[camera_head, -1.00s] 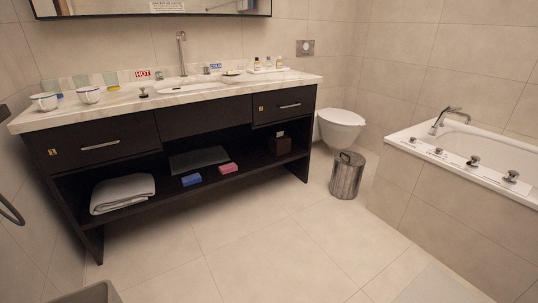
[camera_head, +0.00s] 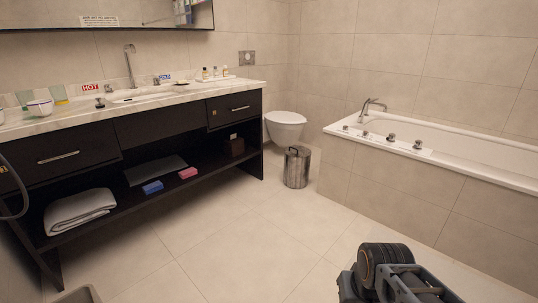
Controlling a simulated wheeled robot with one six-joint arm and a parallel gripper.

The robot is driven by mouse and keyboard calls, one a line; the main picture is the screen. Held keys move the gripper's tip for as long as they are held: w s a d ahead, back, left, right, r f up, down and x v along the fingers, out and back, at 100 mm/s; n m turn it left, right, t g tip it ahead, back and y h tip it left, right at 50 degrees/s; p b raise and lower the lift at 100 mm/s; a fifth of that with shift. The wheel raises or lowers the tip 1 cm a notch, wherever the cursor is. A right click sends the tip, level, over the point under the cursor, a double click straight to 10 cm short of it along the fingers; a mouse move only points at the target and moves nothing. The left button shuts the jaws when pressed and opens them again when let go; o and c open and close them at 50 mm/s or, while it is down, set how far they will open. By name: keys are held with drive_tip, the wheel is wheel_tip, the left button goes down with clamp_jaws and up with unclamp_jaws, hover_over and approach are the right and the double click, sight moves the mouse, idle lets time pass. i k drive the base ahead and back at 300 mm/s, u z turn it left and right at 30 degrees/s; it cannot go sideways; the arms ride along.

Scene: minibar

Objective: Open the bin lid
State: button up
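The bin (camera_head: 297,168) is a small metallic cylinder standing upright on the floor between the dark vanity and the bathtub, in front of the toilet. Its dark lid (camera_head: 298,151) is shut, with a small handle on top. Part of my arm shows at the bottom right, well nearer than the bin and apart from it. My gripper's fingertips are not in view.
The dark vanity (camera_head: 133,133) with a marble top runs along the left, holding a towel (camera_head: 78,210) and small boxes below. The toilet (camera_head: 285,125) is behind the bin. The tiled bathtub (camera_head: 385,185) stands right. Tiled floor (camera_head: 230,240) ahead is clear.

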sight(294, 151)
drive_tip(key=u, duration=0.2)
drive_tip(key=i, duration=3.85)
drive_tip(key=u, duration=0.05)
